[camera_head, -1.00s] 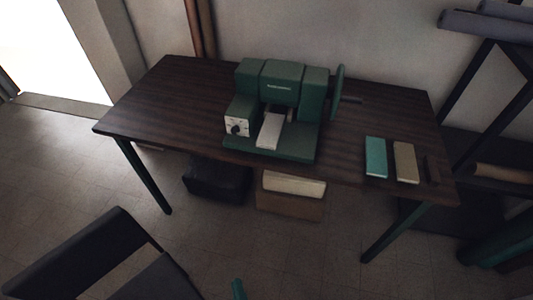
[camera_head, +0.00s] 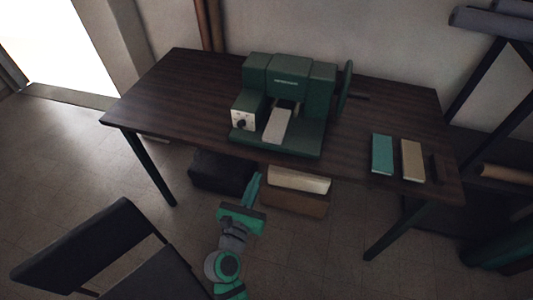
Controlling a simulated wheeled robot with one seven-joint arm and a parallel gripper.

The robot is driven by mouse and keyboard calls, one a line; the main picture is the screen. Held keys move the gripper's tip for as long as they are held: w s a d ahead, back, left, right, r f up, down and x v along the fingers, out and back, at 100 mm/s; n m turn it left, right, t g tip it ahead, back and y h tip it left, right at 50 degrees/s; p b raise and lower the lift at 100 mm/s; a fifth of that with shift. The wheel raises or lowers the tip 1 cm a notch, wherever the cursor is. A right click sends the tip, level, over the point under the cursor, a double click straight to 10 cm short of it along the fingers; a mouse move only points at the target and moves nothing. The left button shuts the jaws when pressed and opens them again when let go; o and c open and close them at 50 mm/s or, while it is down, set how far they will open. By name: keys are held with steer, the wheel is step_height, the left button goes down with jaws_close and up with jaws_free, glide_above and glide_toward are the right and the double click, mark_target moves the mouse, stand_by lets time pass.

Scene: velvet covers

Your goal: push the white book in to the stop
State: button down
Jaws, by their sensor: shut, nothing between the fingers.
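The white book (camera_head: 277,127) lies on the bed of the green machine (camera_head: 288,80) on the table. Its near end sticks out toward me, and its far end goes in under the machine's head, where the stop is hidden. My gripper (camera_head: 255,186) is shut and empty. In the picture it shows below the table's front edge, apart from the book and a little to its left.
The dark wooden table (camera_head: 185,85) has clear room on its left. A teal book (camera_head: 382,154) and a tan book (camera_head: 412,160) lie at right. A handwheel (camera_head: 345,90) stands on the machine's right side. A dark chair (camera_head: 85,245) is at lower left; boxes (camera_head: 297,180) sit below the table.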

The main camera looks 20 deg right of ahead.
mark_target(272, 140)
steer(key=x, duration=1.4)
